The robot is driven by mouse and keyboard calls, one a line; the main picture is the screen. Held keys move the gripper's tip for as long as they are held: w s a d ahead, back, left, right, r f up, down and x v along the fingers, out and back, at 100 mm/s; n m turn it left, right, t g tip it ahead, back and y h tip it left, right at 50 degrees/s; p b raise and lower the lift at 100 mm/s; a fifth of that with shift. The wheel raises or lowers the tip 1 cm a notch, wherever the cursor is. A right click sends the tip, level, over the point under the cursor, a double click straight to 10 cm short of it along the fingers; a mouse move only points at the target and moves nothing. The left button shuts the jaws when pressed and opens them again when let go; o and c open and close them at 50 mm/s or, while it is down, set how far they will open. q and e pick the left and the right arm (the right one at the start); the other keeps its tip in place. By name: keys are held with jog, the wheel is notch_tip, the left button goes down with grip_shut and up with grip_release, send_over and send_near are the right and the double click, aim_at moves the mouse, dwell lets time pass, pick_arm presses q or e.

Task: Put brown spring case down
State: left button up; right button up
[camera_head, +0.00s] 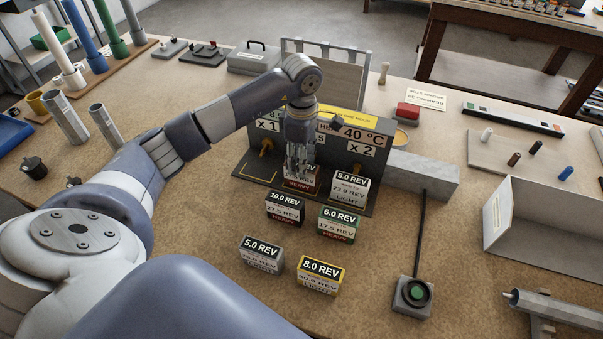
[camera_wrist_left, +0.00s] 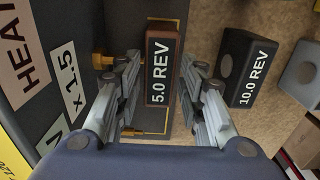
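The brown spring case (camera_head: 302,185), with a red HEAVY band, is at the dark base plate (camera_head: 243,168) of the heat fixture, beneath my left gripper (camera_head: 299,172). In the left wrist view the brown case (camera_wrist_left: 158,98), marked 5.0 REV, stands between the two fingers of my left gripper (camera_wrist_left: 160,75). A narrow gap shows between the left finger and the case; the right finger is close to its side. The fingers look parted around it. The head view hides the case's upper part behind the gripper. My right gripper is not in view.
An outlined spot (camera_head: 260,168) on the plate's left is bare. A grey block (camera_head: 422,177) stands right.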

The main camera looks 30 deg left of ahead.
pick_arm(q)
notch_tip(320, 180, up, 7)
jog(key=shift+r+b, duration=0.1)
jog(key=shift+b, duration=0.65)
